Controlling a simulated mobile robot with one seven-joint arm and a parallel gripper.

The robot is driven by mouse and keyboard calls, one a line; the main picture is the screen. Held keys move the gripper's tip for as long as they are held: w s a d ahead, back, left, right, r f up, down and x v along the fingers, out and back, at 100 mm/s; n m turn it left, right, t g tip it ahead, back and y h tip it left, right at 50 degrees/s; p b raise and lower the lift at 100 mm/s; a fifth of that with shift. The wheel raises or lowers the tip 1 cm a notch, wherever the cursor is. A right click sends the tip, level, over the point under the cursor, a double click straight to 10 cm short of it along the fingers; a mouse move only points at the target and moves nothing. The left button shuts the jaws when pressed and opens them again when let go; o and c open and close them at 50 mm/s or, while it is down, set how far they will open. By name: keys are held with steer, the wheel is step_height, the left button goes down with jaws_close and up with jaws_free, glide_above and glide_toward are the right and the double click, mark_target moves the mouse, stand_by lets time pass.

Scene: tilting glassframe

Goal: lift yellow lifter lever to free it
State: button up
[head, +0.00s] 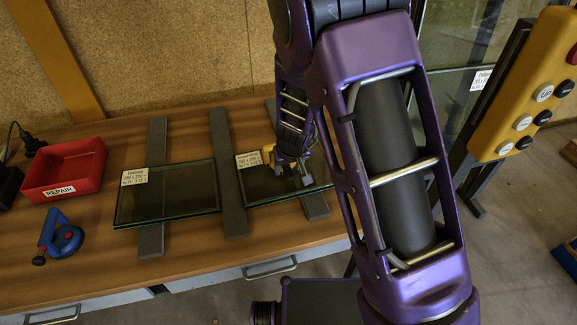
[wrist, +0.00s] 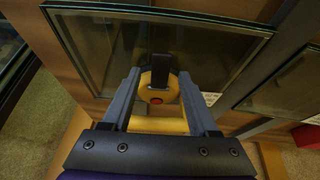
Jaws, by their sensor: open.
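The yellow lifter (wrist: 146,78) sits on a glass pane (wrist: 100,40). It has a round yellow head, a red button, a black lever (wrist: 159,70) and a yellow bar (wrist: 158,125) nearer the camera. My gripper (wrist: 159,74) is open, one finger on each side of the lifter head and lever. I see no clear grip on it, and contact is hard to tell. In the head view, my gripper (head: 299,182) is low over the right glass pane (head: 258,188). A small part of the yellow lifter (head: 268,152) shows beside my wrist; the lever is hidden there.
A second glass pane (head: 170,193) lies to the left on grey rails (head: 151,240) across the wooden bench (head: 90,255). A red REPAIR bin (head: 65,170) and a blue suction lifter (head: 60,238) stand further left. A yellow button panel (head: 525,85) stands at the right.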

mark_target(288, 170)
jaws_close()
steer(key=shift+w+a+r+g+b, duration=0.1)
steer(key=shift+w+r+g+b, duration=0.05)
steer(key=shift+g+b, duration=0.3)
steer(key=shift+w+r+g+h, duration=0.15)
steer(key=shift+g+h, duration=0.15)
steer(key=shift+g, duration=0.15)
steer(key=g, duration=0.1)
steer(key=w+r+g, duration=0.1)
steer(key=shift+a+g+h+p, duration=0.1)
steer(key=shift+g+h+p, duration=0.2)
steer(key=shift+h+p, duration=0.1)
steer(key=g, duration=0.1)
steer(key=w+g+h, duration=0.1)
steer(key=g, duration=0.3)
steer(key=shift+w+a+r, duration=0.35)
jaws_free()
